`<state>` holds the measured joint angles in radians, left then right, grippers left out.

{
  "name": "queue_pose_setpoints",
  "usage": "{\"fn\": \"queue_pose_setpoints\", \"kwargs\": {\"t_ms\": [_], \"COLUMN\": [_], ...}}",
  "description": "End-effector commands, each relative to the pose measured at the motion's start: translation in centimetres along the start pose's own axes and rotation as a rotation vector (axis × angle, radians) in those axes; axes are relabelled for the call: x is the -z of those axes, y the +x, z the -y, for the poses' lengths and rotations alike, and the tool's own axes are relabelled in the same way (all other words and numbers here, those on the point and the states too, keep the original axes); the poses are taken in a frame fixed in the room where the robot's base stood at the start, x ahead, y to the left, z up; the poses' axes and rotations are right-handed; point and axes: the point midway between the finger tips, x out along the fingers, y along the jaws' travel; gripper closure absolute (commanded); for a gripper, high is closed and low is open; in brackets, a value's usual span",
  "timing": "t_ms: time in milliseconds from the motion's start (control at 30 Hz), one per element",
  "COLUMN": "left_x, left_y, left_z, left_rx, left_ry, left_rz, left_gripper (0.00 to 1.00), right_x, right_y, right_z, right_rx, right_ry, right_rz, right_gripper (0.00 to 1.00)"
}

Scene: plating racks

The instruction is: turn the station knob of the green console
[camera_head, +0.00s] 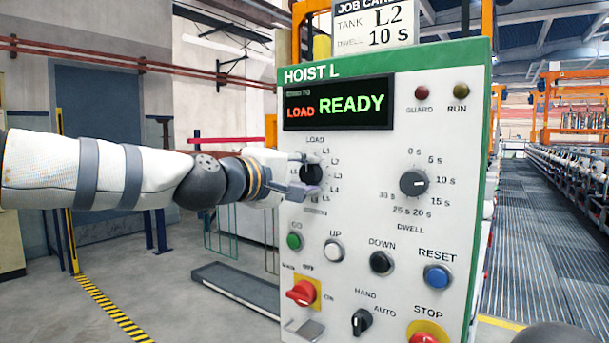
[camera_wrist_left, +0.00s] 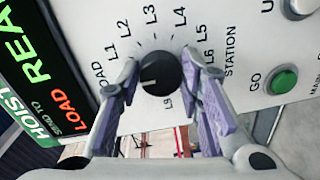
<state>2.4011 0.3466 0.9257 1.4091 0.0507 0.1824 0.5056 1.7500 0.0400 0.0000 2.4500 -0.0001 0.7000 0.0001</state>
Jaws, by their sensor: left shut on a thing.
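The green console (camera_head: 483,130) stands in front of me, with a white panel labelled HOIST L. Its black station knob (camera_head: 312,174) sits at the panel's left, inside a ring of labels from LOAD through L1 and up. In the left wrist view the knob (camera_wrist_left: 158,73) carries a white mark on its left side, towards LOAD. My left gripper (camera_head: 307,175) reaches in from the left and is shut on the knob, with one finger on each side. The display (camera_head: 338,102) shows LOAD in red and READY in green. My right gripper is out of view.
A job card (camera_head: 388,22) above reads TANK L2, DWELL 10 S. The dwell knob (camera_head: 413,183) is to the right. Below are the green GO button (camera_head: 295,241), UP, DOWN and RESET buttons, a red switch (camera_head: 302,293) and a STOP button (camera_head: 424,337).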

Motion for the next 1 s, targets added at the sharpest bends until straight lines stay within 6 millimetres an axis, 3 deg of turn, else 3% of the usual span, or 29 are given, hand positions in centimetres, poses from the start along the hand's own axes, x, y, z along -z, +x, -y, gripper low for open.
{"fn": "queue_pose_setpoints", "kwargs": {"t_ms": [33,67,133,467,567,800,1000], "left_x": [0.0,0.0,0.0,0.1,0.1,0.1,0.0], "left_y": [0.0,0.0,0.0,-0.3,-1.9,-8.5,-11.6], "left_z": [0.0,0.0,0.0,-0.1,-0.2,-0.2,-0.1], "left_rx": [0.000,0.000,0.000,-0.001,-0.002,-0.003,-0.002], "left_ry": [-0.002,-0.002,-0.001,0.000,0.001,0.000,0.000], "left_rz": [0.000,0.000,0.000,-0.001,-0.002,-0.002,0.000], "left_gripper": [0.94,0.62,0.46,0.46,0.46,0.46,0.46], "right_x": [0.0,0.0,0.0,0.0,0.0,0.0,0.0], "right_y": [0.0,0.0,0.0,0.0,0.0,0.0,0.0], "right_z": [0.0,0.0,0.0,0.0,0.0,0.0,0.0], "right_rx": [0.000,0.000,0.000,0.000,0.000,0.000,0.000], "right_ry": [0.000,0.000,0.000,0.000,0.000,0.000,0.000], "right_rz": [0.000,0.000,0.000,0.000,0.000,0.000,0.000], "right_gripper": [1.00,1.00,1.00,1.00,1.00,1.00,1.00]}}
